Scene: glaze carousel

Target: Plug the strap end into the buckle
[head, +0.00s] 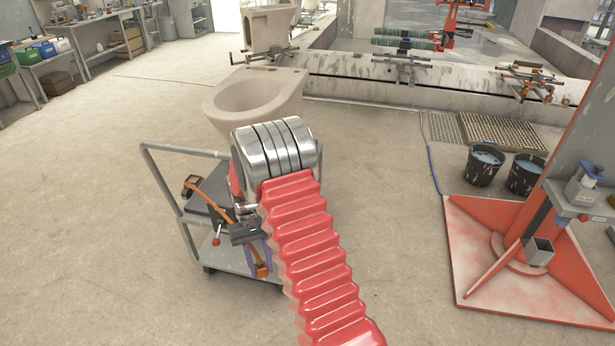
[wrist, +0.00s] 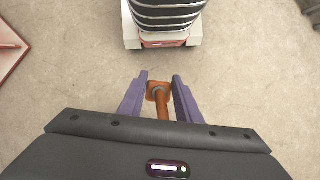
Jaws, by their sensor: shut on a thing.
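My gripper (head: 262,262) has purple fingers and is beside the grey trolley, partly covered by my red arm in the head view. It is shut on the orange strap end (wrist: 157,92), which sits between the fingertips in the wrist view. The strap end also shows below the fingers in the head view (head: 262,270). A dark buckle (head: 191,183) with orange parts is on the trolley's left side, up and left of my gripper and apart from the strap end. An orange strap (head: 215,203) runs from the buckle toward my gripper.
The grey trolley (head: 168,150) has a tubular handle and a small red-knobbed lever (head: 216,242). A beige toilet bowl (head: 255,100) stands behind it. Two black buckets (head: 484,165) and an orange-based stand (head: 520,265) are at the right. The floor at the left is clear.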

